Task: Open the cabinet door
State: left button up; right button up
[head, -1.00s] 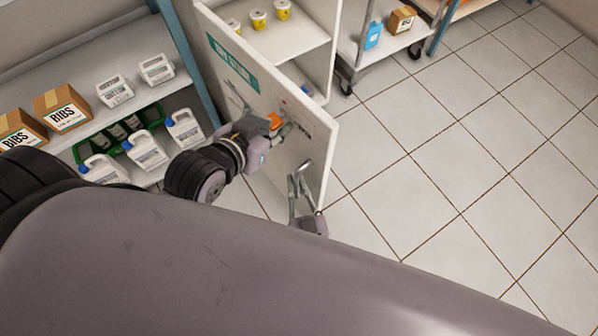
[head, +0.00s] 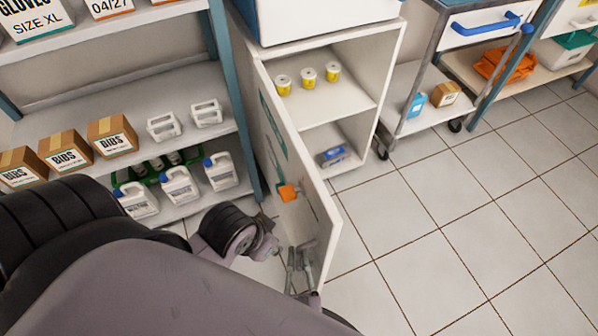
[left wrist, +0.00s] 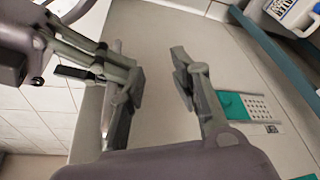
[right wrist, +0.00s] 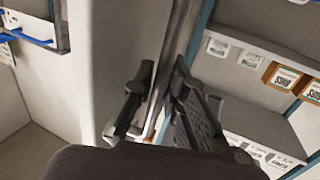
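The white cabinet (head: 388,60) stands in the middle of the head view. Its door (head: 318,215) is swung out toward me, so the shelves inside show. An orange piece (head: 288,192) sits on the door's outer face. The door's outer face, with its green label (left wrist: 233,106), fills much of the left wrist view. My left gripper (left wrist: 160,80) is open and empty in front of that face. In the head view, both grippers crowd near the door's lower free corner, partly hidden.
Yellow cups (head: 308,76) and a blue-and-white pack (head: 333,154) are inside the cabinet. A shelf rack with bibs boxes (head: 112,136) and white jugs (head: 180,187) stands left. A wheeled cart (head: 425,80) stands right. The tiled floor (head: 450,230) at right is clear.

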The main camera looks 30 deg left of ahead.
jog(key=o, duration=0.4)
jog(key=shift+c, duration=0.2)
jog(key=v, duration=0.7)
jog(key=shift+s+d, duration=0.15)
jog(key=shift+s, duration=0.1)
